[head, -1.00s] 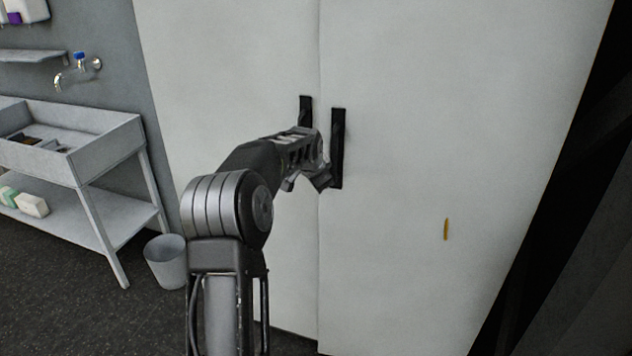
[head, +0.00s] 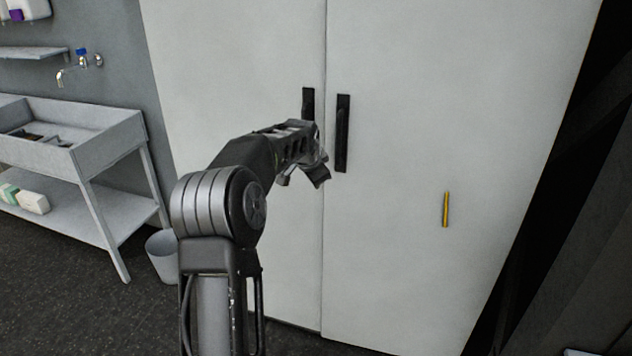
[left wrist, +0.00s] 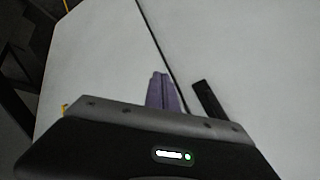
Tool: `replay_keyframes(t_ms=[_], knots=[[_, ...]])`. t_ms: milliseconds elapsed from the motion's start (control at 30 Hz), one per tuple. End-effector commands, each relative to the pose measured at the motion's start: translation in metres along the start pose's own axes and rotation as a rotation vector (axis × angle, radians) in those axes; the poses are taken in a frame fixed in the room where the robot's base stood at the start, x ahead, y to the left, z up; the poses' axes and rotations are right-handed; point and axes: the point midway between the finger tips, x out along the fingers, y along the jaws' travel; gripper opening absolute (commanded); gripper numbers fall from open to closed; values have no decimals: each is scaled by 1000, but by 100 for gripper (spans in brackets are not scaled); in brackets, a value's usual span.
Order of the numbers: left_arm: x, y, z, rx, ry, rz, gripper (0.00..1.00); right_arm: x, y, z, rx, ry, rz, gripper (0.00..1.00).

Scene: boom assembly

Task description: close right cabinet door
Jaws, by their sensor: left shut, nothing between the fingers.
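The right cabinet door (head: 420,110) is a tall white panel with a black vertical handle (head: 343,133) near its left edge. It looks nearly level with the left door (head: 235,60), which has its own black handle (head: 307,105); any small gap at the seam is hard to tell. My left gripper (head: 321,177) is in front of the seam, just left of and below the right door's handle. Its fingers show together in the left wrist view (left wrist: 163,90), shut and empty. Whether they touch the door is unclear. My right gripper is out of view.
A grey sink stand (head: 90,140) with a lower shelf stands at the left, with a bin (head: 163,255) beside it. A small yellow strip (head: 446,209) shows on the right door. Dark floor (head: 75,290) is open at the lower left.

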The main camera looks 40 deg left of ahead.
Motion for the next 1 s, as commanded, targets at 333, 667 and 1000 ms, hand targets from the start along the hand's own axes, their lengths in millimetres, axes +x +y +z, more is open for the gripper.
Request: replay_keyframes(t_ms=[333, 667, 1000], knots=[[-65, -27, 14, -2, 5, -7, 0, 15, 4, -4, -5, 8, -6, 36], [-83, -34, 17, -1, 3, -3, 0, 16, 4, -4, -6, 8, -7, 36], [-82, -34, 17, -1, 3, -4, 0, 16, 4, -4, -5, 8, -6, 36]])
